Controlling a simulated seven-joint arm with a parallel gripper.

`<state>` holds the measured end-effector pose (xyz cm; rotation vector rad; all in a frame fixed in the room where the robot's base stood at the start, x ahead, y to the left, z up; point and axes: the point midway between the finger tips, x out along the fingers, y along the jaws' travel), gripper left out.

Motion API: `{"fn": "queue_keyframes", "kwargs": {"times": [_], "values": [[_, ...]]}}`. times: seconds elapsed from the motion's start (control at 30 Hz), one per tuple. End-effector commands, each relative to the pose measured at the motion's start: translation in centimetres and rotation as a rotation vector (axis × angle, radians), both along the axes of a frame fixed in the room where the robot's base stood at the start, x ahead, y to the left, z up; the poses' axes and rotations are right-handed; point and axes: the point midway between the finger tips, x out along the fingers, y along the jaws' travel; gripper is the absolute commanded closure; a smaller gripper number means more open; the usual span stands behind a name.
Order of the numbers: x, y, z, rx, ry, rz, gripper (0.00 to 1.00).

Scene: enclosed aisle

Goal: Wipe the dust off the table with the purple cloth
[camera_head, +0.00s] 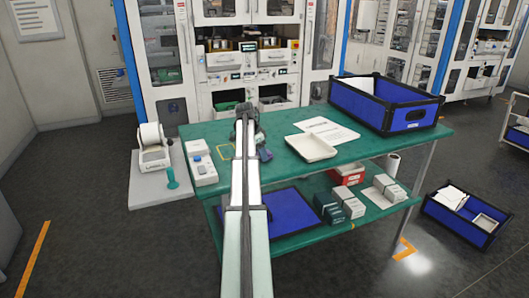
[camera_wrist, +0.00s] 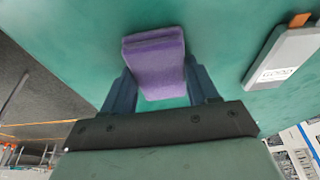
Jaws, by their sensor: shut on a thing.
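The purple cloth (camera_wrist: 155,65) is a folded pad between the two fingers of my gripper (camera_wrist: 161,75) in the wrist view. My gripper is shut on it. The green table top (camera_wrist: 60,25) fills the background behind the cloth. I cannot tell whether the cloth touches the table. In the head view my gripper (camera_head: 247,122) is over the left part of the green table (camera_head: 270,168), and my arm hides part of the top. I cannot make out any dust in either view.
A white tray (camera_head: 311,147), papers (camera_head: 331,130) and a blue crate (camera_head: 385,104) occupy the table's right side. A control box (camera_head: 201,166) is at the left edge. A grey device (camera_wrist: 284,56) lies right of the cloth. Boxes (camera_head: 346,174) sit on the lower shelf.

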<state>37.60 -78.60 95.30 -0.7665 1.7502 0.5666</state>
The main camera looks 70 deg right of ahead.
Motion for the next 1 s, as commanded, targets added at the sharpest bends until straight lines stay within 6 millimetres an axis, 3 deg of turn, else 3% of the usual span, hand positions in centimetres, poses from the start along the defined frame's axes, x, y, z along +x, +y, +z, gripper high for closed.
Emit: {"fn": "queue_keyframes", "kwargs": {"times": [0.2,0.57,1.0], "values": [[1.0,1.1,-0.1,0.006,-0.003,0.003,0.66],[1.0,1.0,0.1,0.002,-0.003,0.001,0.66],[1.0,0.9,3.2,-0.001,-0.002,0.000,0.66]]}}
